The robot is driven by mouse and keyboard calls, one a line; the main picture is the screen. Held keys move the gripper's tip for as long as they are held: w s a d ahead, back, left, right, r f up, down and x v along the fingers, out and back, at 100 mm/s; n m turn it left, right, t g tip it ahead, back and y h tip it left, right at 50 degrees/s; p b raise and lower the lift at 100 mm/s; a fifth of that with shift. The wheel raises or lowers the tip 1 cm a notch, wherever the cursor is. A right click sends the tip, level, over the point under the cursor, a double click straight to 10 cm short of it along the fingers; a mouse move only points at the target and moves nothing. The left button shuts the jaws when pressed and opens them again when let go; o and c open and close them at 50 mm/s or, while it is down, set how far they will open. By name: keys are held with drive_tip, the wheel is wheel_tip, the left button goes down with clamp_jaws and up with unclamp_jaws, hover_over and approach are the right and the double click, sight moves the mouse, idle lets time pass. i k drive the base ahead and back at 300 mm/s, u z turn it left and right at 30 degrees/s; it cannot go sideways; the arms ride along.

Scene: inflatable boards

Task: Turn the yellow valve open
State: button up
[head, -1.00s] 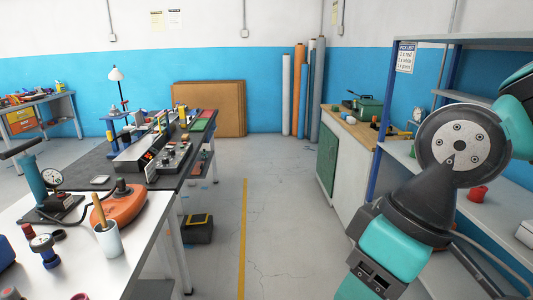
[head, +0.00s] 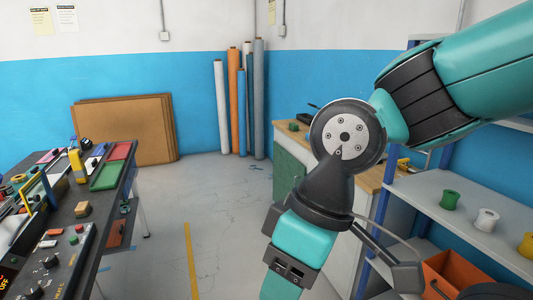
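I cannot pick out a yellow valve for certain. A small yellow part (head: 403,163) shows on the wooden-topped bench, partly hidden behind my arm; its shape is too small to tell whether it is the valve. My teal and dark grey arm crosses the right half of the head view, with its round grey joint in front of the bench. The arm runs down past the lower edge, and I cannot make out my gripper's fingers.
The wooden-topped bench (head: 288,132) stands behind my arm. Shelves (head: 470,215) with green, white and yellow spools are at right, above an orange bin (head: 455,278). A dark workbench (head: 105,210) with trays and devices is at left. The floor (head: 225,225) between is clear.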

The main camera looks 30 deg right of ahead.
sight(405, 161)
drive_tip(key=i, duration=1.6)
drive_tip(key=z, duration=0.8)
drive_tip(key=i, duration=0.9)
drive_tip(key=z, duration=0.75)
